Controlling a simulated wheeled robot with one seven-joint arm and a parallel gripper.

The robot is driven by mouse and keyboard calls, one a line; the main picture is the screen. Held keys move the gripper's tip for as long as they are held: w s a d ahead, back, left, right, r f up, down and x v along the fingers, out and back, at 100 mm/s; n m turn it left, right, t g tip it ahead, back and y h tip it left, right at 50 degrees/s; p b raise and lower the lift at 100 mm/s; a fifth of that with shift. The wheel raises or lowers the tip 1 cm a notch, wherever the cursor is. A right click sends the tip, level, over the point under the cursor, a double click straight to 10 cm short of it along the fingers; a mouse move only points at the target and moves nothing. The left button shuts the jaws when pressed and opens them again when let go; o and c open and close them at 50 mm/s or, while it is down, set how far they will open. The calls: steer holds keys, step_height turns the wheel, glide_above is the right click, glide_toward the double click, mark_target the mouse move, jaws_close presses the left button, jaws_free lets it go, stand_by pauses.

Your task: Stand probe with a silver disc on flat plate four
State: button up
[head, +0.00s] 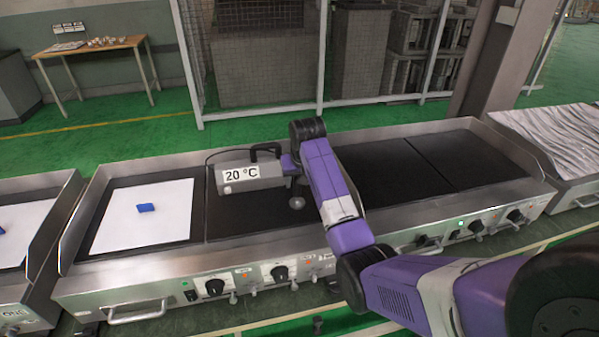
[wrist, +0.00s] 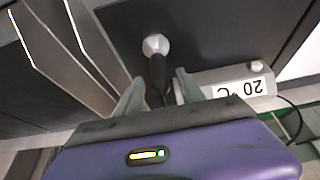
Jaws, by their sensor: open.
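The probe is a short black handle (wrist: 158,75) with a silver disc (wrist: 155,45) at its end. In the head view the silver disc (head: 297,203) shows just above or on a dark plate (head: 240,220), right of the 20 °C box. My gripper (wrist: 158,92) is open, with one finger on each side of the black handle; I cannot tell whether they touch it. In the head view my arm hides the handle. Further dark plates (head: 465,160) lie to the right; I cannot read which is plate four.
A grey box reading 20 °C (head: 250,177), with a black handle and a cable, stands on the dark plate beside my gripper. A white sheet with a blue block (head: 147,208) covers the plate at left. Raised metal walls and front knobs (head: 215,286) edge the griddle.

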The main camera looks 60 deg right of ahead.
steer(key=v, duration=0.6)
steer(key=shift+r, duration=0.15)
stand_by(0.3)
